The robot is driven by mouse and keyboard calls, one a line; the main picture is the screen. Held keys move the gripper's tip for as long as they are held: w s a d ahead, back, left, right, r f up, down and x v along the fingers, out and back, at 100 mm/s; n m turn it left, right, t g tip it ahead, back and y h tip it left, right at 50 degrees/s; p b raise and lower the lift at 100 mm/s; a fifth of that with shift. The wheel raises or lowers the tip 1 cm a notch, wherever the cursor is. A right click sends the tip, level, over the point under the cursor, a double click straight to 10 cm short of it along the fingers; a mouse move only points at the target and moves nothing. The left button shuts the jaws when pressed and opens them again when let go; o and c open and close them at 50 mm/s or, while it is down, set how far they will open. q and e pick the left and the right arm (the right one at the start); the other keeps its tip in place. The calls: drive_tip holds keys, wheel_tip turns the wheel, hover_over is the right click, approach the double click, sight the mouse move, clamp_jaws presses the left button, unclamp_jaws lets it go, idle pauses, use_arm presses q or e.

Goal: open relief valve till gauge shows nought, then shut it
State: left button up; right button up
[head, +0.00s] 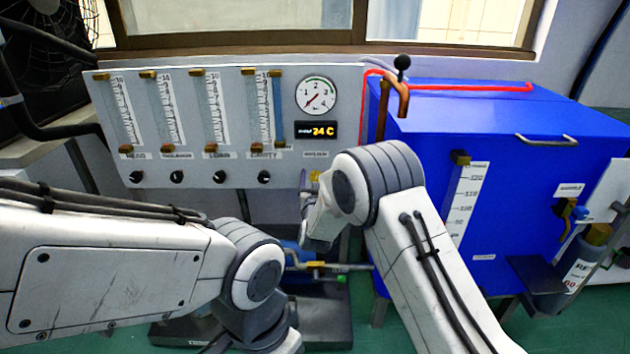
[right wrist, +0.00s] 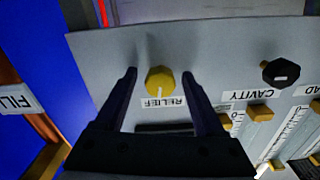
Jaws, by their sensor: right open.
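The yellow relief valve knob (right wrist: 160,80), labelled RELIEF, sits on the grey panel in the right wrist view. My right gripper (right wrist: 159,72) is open, with one dark finger on each side of the knob. Gaps show between fingers and knob; I cannot tell the depth. In the head view my right wrist mostly hides the knob, of which a bit of yellow (head: 314,176) shows. The round gauge (head: 315,95) is on the panel's upper right; its red needle points to the lower left, its small scale hard to read. My left arm shows, but its gripper does not.
Several sight tubes with black knobs line the grey panel (head: 225,165); the black CAVITY knob (right wrist: 281,73) is beside the relief knob. A display (head: 317,130) reads 24 C. A blue tank (head: 520,150) with red and copper pipes stands right.

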clamp_jaws()
drive_tip(key=shift+m, duration=0.3)
drive_tip(key=m+b, duration=0.2)
drive_tip(key=m, duration=0.1)
drive_tip(key=shift+f+m+b, duration=0.15)
drive_tip(key=shift+m+b, duration=0.15)
drive_tip(key=shift+b, duration=0.05)
drive_tip(key=m+b, duration=0.2)
drive_tip(key=m, duration=0.1)
drive_tip(key=shift+m+b, duration=0.3)
drive_tip(key=m+b, duration=0.3)
drive_tip(key=m, duration=0.1)
drive_tip(key=shift+f+b, duration=0.1)
drive_tip(key=shift+b, duration=0.25)
drive_tip(key=shift+m+b, duration=1.65)
drive_tip(key=shift+m, duration=0.45)
drive_tip(key=shift+r, duration=0.2)
